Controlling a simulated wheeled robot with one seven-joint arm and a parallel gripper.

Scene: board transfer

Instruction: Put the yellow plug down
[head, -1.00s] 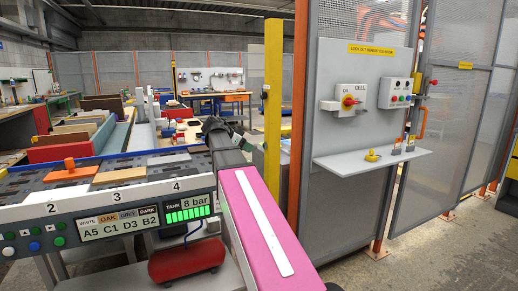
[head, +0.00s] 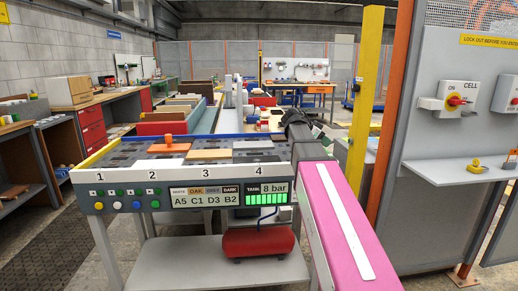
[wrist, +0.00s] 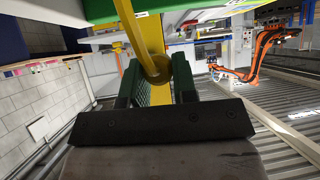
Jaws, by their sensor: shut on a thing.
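The yellow plug (wrist: 155,68) shows in the wrist view as a rounded yellow piece with a yellow length running up from it. My gripper (wrist: 154,88) has two green fingers, one on each side of it, shut on the plug. The plug's lower end is hidden behind the dark gripper body. In the head view my pink arm reaches forward along the right side of the bench, and neither the gripper's fingers nor the held plug can be made out clearly.
A numbered bench (head: 120,181) holds coloured boards and an orange-handled piece (head: 168,142). A red tank (head: 259,242) sits below. A yellow post (head: 367,95) and a panel with a shelf (head: 450,172) stand right. A small yellow item (head: 477,165) lies on the shelf.

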